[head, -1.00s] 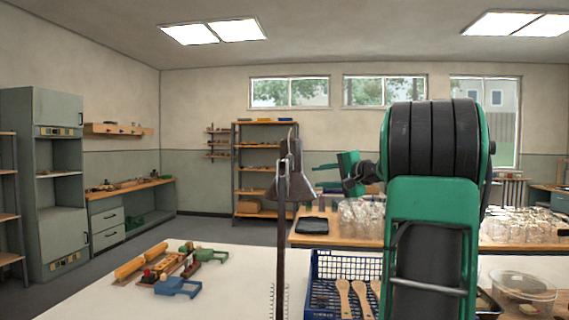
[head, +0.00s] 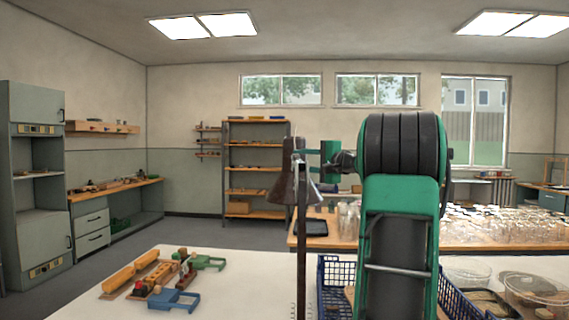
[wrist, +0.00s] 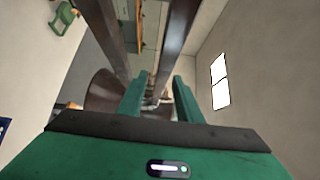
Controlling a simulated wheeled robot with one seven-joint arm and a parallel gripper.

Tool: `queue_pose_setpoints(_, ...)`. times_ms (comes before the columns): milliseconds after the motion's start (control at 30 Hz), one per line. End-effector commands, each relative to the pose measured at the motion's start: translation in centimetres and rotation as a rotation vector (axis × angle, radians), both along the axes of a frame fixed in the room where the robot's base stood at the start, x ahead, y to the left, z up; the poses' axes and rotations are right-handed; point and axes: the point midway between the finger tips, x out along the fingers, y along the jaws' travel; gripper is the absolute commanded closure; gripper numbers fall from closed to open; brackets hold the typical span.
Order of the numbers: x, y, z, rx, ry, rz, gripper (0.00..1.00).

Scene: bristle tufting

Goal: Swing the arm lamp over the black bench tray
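The arm lamp (head: 292,188), with a dark brown cone shade and a thin upright post, stands at the near white table in the head view. Its shade (wrist: 104,92) and two long brown bars show in the wrist view. The black bench tray (head: 311,228) lies on the wooden bench behind, just right of the lamp post in the picture. My gripper (head: 309,158) is level beside the top of the lamp head. In the wrist view my gripper (wrist: 161,82) has its green fingers apart, with lamp parts seen through the gap. I cannot tell whether they touch the lamp.
A blue crate (head: 329,281) stands on the white table (head: 240,285), partly hidden by my arm. Coloured clamps and blocks (head: 172,298) lie at the left. Many clear glass vessels (head: 480,228) crowd the wooden bench at the right. Clear bowls (head: 532,287) stand at the near right.

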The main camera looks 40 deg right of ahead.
Motion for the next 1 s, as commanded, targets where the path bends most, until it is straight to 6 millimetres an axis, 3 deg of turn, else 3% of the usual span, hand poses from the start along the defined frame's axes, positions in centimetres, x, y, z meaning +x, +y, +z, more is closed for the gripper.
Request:
queue_pose_setpoints(200, 3.6, -0.6, -0.1, 0.0, 0.0, -0.005, 0.68)
queue_pose_setpoints(400, 5.8, -0.7, 0.0, 0.0, 0.0, -0.007, 0.68)
queue_pose_setpoints(800, 6.5, -0.8, 0.0, -0.001, 0.0, -0.009, 0.68)
queue_pose_setpoints(833, 6.5, -0.8, 0.0, -0.001, 0.0, -0.009, 0.7)
queue_pose_setpoints(967, 6.5, -0.8, 0.0, -0.001, 0.0, -0.009, 1.0)
queue_pose_setpoints(1000, 6.5, -0.8, 0.0, -0.001, 0.0, -0.009, 1.0)
